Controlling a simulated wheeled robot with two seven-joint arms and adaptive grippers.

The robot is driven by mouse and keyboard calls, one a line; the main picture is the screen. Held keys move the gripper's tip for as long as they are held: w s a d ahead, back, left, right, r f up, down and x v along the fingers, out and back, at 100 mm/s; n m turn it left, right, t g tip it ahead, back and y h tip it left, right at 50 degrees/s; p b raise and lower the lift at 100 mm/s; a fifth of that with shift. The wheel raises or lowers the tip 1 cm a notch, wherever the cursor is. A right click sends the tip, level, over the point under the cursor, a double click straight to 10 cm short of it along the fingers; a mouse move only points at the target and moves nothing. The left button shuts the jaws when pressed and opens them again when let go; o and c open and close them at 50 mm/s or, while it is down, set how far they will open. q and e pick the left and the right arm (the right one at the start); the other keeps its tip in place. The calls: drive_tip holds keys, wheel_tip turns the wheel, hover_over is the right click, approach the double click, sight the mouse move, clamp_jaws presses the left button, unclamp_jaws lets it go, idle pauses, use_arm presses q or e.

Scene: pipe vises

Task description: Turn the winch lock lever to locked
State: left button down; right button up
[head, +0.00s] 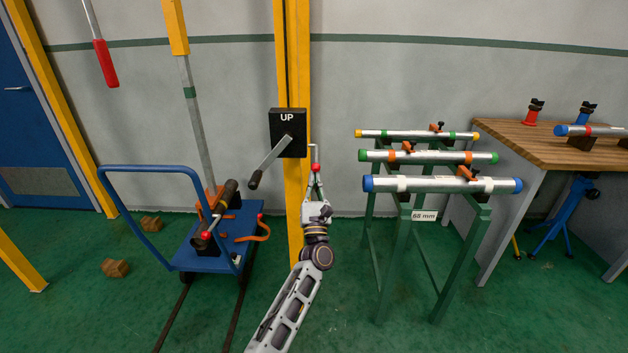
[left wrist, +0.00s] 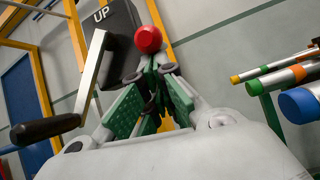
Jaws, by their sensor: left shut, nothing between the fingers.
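The winch is a black box marked UP (head: 288,120) on a yellow post. Its crank has a grey arm and a black grip (head: 255,180) hanging down to the left. A short grey lock lever (head: 315,153) at the box's right side points down and ends in a red knob (head: 316,168). My left gripper (head: 315,177) is shut and empty, just below the knob. In the left wrist view the red knob (left wrist: 149,39) sits right above the closed fingertips (left wrist: 150,68); I cannot tell whether they touch. My right gripper is out of view.
A blue cart (head: 250,222) with a tilted post stands on rails at the left. A green rack (head: 402,245) holding several pipes stands close on the right, with a wooden bench (head: 520,142) beyond it. Small brown blocks (head: 115,268) lie on the floor.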

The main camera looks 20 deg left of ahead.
use_arm(q)
drive_tip(key=v, duration=0.7)
drive_tip(key=shift+s+f, duration=0.2)
idle(0.5)
idle(0.4)
